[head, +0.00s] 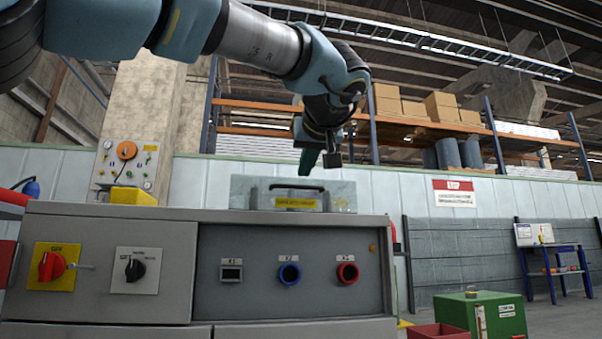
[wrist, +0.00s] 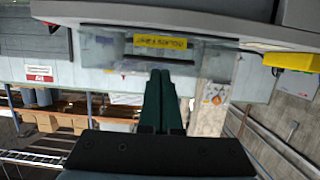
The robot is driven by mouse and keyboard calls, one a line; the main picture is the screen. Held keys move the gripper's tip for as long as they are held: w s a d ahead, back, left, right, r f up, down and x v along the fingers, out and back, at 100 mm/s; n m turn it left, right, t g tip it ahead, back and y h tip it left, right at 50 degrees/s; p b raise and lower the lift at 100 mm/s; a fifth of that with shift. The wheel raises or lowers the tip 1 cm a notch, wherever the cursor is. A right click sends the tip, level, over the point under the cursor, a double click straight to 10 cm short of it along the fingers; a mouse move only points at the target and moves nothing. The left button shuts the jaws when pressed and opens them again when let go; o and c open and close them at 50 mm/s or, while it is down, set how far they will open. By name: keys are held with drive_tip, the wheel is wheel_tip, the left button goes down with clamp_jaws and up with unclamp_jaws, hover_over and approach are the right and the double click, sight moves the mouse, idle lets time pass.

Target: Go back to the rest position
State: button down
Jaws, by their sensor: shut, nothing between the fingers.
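My gripper (head: 308,165) hangs from my raised arm, its dark green fingers pointing down above the grey control cabinet (head: 120,226). In the wrist view my gripper (wrist: 160,74) shows its two fingers side by side, shut with nothing between them. In the picture, the fingertips are just above a clear box (head: 238,192) with a black handle and a yellow label, on the cabinet top. I cannot tell the exact gap in depth. The clear box also shows upside down in the wrist view (wrist: 100,48).
The cabinet front has a red switch (head: 51,266), a black selector (head: 135,270), and blue (head: 289,274) and red (head: 347,274) sockets. A yellow box (head: 133,196) sits on its left top. A green box (head: 481,315) stands at right. Shelving is behind.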

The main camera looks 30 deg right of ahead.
drive_tip(key=shift+r+p+v, duration=0.25)
drive_tip(key=shift+v, duration=0.85)
drive_tip(key=shift+r+p+v, duration=0.2)
drive_tip(key=shift+r+v, duration=0.05)
drive_tip(key=shift+v, duration=0.85)
drive_tip(key=shift+w+a, duration=0.1)
drive_tip(key=shift+w, duration=0.15)
